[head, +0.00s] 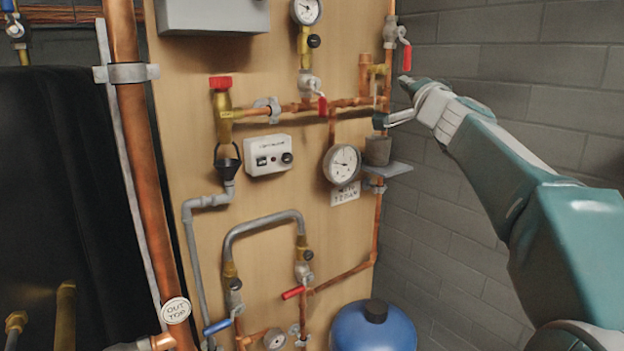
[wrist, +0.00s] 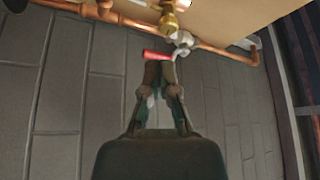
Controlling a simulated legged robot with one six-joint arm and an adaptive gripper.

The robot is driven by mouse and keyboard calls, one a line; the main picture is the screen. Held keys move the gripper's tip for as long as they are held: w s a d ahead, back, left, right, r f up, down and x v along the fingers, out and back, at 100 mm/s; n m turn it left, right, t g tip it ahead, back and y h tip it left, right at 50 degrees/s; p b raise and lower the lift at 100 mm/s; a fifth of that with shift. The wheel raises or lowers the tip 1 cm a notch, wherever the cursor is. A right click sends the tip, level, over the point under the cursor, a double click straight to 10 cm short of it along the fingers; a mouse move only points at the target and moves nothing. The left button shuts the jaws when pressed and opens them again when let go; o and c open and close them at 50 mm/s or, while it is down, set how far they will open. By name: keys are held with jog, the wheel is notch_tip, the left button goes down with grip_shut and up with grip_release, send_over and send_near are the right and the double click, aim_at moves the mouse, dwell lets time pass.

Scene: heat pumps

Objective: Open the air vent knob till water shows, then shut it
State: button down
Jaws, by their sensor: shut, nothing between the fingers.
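The air vent looks to be the brass fitting (head: 378,70) beside a short copper stub, high on the board's right side. I cannot clearly pick out its knob. In the wrist view a brass fitting (wrist: 170,20) shows at the top. My gripper (wrist: 160,72) is shut and empty, its fingertips just below a red lever (wrist: 157,56) in that view; contact cannot be told. In the head view my gripper (head: 394,101) is by the right-hand pipe, below the red lever (head: 406,58). A grey cup (head: 377,150) stands on a small shelf (head: 390,169) below. No water is visible.
A round gauge (head: 342,163) hangs left of the cup. Copper pipes and a red-handled valve (head: 322,105) are close by. A blue tank (head: 373,328) stands low. The grey block wall (head: 520,65) is behind my arm.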

jog(key=w+a, duration=0.4)
jog(key=w, duration=0.1)
jog(key=shift+w+f, duration=0.15)
jog(key=shift+w, duration=0.2)
jog(key=shift+w+d+r, duration=0.1)
jog(key=shift+d+r, duration=0.15)
jog(key=shift+r, duration=0.15)
dwell(0.8)
jog(key=shift+s+a+r, duration=0.25)
jog(key=shift+a+r, duration=0.15)
jog(key=shift+r, duration=0.35)
dwell(0.4)
jog(key=shift+s+a, duration=0.1)
send_near(373, 68)
jog(key=shift+d+r, duration=0.65)
jog(key=shift+d, duration=0.2)
jog(key=shift+w, duration=0.3)
